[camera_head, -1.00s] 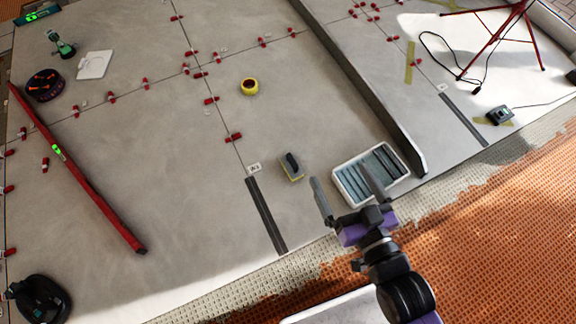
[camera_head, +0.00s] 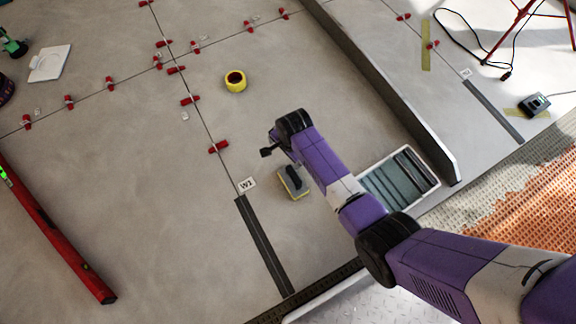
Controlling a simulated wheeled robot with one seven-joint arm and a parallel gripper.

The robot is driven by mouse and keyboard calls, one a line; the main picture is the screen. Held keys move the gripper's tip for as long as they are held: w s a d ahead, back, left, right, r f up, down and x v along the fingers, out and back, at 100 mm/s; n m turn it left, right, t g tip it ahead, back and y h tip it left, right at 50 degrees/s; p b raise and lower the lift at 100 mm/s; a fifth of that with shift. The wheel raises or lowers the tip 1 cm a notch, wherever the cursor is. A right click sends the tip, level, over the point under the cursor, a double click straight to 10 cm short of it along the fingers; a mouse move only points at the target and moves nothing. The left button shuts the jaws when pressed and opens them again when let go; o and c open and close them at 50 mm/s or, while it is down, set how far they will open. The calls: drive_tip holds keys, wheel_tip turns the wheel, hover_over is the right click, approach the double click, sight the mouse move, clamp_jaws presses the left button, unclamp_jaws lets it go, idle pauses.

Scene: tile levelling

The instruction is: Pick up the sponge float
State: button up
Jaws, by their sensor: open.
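The sponge float (camera_head: 293,182), a small block with a dark handle on top and a yellowish edge, lies on the grey tiles just right of the joint by the W1 label. My gripper (camera_head: 268,148) is above and to the left of it in the picture, beyond my purple arm's black end joint. Only a small dark part of the gripper shows; the fingers are mostly hidden. It is open, and the float lies apart from it on the floor.
A white tray with grey slats (camera_head: 402,182) stands right of the float, partly behind my arm. A long dark straightedge (camera_head: 385,85) runs beyond it. A yellow tape roll (camera_head: 235,81), red clips (camera_head: 219,147) and a red level (camera_head: 55,235) lie left. Bare tile surrounds the float.

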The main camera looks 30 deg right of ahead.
drive_tip(key=m+g, duration=0.2)
hover_over(294, 175)
drive_tip(key=w, duration=0.1)
drive_tip(key=shift+a+f, duration=0.2)
drive_tip(key=shift+f, duration=0.8)
drive_tip(key=shift+s+m, duration=0.3)
drive_tip(key=shift+s, duration=0.05)
drive_tip(key=shift+f, duration=0.15)
drive_tip(key=f+b, duration=0.6)
drive_tip(key=f, duration=0.1)
drive_tip(key=shift+d+f, duration=0.2)
drive_tip(key=shift+f, duration=0.05)
drive_tip(key=shift+s, duration=0.1)
drive_tip(key=c, duration=1.6)
